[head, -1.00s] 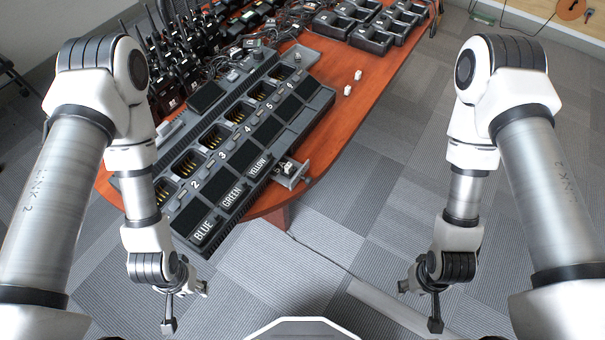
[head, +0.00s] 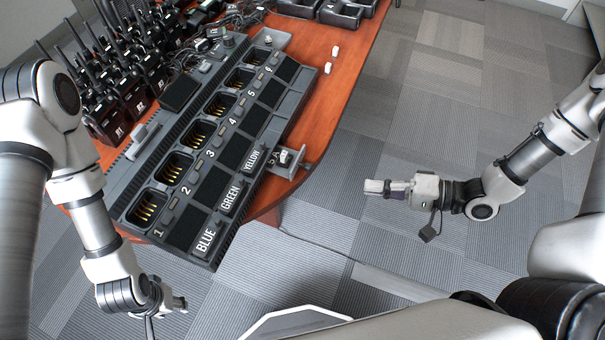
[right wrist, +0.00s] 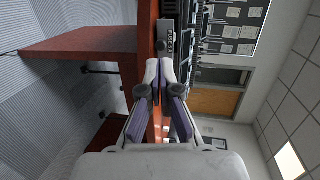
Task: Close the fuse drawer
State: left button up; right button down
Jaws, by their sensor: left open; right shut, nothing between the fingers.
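The fuse drawer (head: 289,167) sticks out from the right side of the grey charger unit (head: 217,262), near the YELLOW label. It is pulled open and holds small pale pieces. My right gripper (head: 368,187) is shut and empty, over the floor to the right of the drawer, clearly apart from it and pointing left toward it. In the right wrist view the shut fingers (right wrist: 165,64) point at the table edge and the charger's side. My left gripper (head: 180,304) is at lower left, apart from the charger; its fingers are small in view.
The brown table (head: 313,101) carries the charger and several black radios (head: 107,123). Two small white pieces (head: 331,58) lie near its right edge. Open carpet lies between the table and my right arm.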

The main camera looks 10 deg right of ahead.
pick_arm(q)
notch_tip(320, 180, down, 4)
jog(key=b, duration=0.3)
jog(key=shift+r, duration=0.1)
pick_arm(e)
jog(key=w+a+f+m+t, duration=0.1)
jog(key=w+a+f, duration=0.1)
jog(key=w+a, duration=0.6)
jog(key=shift+w+a+f+t, duration=0.15)
jog(key=shift+a+f+t, duration=0.2)
jog(key=shift+a, duration=0.3)
jog(key=shift+a+r, duration=0.1)
